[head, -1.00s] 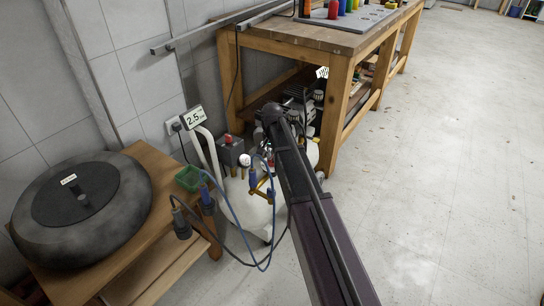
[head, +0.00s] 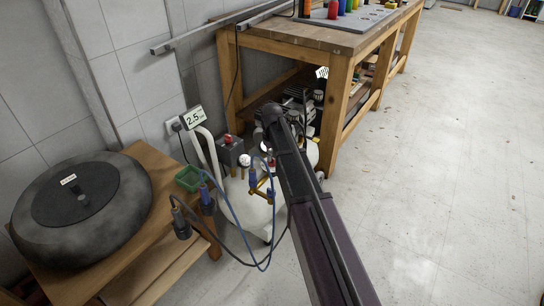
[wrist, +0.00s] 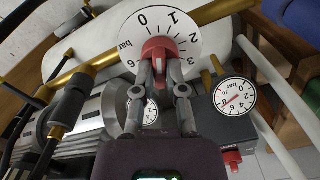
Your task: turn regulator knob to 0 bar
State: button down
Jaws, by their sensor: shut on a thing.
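In the wrist view, the red regulator knob (wrist: 158,48) sits at the middle of a white round dial (wrist: 190,32) marked in bar, with 0, 1, 2 and 3 along its upper and right side. My gripper (wrist: 159,70) is shut on the knob, one grey finger on each side. The fingers and knob hide the lower part of the dial, and I cannot tell exactly which mark the knob points to.
A second gauge (wrist: 235,97) stands close right of my gripper; brass pipes and a black hose are at left. In the head view, the white tank (head: 245,208), blue hose (head: 238,222) and workbench (head: 335,100) crowd the arm. Open floor (head: 440,180) lies right.

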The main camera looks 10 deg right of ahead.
jog(key=shift+n, duration=2.3)
jog(key=c, duration=0.7)
grip_release()
jog(key=shift+m, duration=0.3)
